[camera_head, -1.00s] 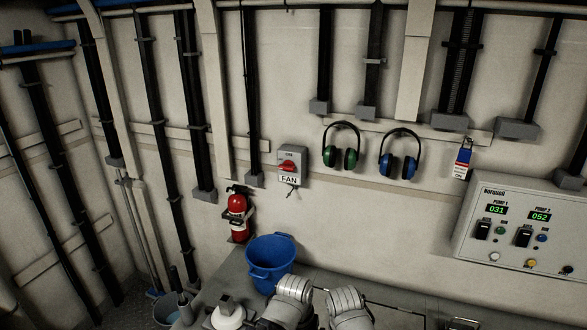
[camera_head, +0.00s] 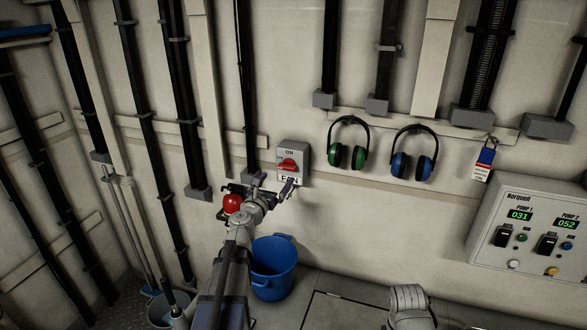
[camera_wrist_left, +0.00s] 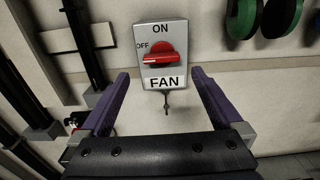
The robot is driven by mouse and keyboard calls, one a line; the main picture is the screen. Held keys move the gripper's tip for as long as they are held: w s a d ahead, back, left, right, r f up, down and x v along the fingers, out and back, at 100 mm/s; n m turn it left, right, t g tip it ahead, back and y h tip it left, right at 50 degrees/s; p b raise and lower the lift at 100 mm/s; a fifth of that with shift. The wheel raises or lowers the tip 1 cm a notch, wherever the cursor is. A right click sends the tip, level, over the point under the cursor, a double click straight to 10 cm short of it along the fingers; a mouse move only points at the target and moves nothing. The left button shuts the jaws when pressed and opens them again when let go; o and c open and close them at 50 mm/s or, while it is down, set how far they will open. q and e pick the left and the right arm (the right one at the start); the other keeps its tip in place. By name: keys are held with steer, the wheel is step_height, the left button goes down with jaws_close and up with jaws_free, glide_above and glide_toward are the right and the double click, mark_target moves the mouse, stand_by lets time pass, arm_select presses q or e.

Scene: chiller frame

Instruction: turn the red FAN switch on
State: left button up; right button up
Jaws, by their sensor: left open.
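The FAN switch box (camera_head: 291,162) is a grey box on the wall with a red rotary handle (camera_head: 287,165). In the left wrist view the red handle (camera_wrist_left: 160,56) lies roughly level, one end toward the OFF mark at left; ON is printed at the top. My left gripper (camera_head: 284,190) is just below and in front of the box, partly over the FAN label. In the left wrist view its two purple fingers (camera_wrist_left: 160,83) are wide apart, either side of the box's lower part, with nothing between them held. My right gripper is not in view.
Green earmuffs (camera_head: 347,145) and blue earmuffs (camera_head: 413,153) hang to the right of the switch. A red extinguisher (camera_head: 232,203) is partly hidden behind my left arm. A blue bucket (camera_head: 273,268) stands below. A pump panel (camera_head: 530,231) is at far right.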

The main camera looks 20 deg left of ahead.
mark_target(285, 169)
arm_select(q)
steer(key=shift+w+a, duration=0.15)
steer(key=shift+w, duration=3.8)
steer(key=shift+s, duration=0.1)
steer(key=c, duration=1.2)
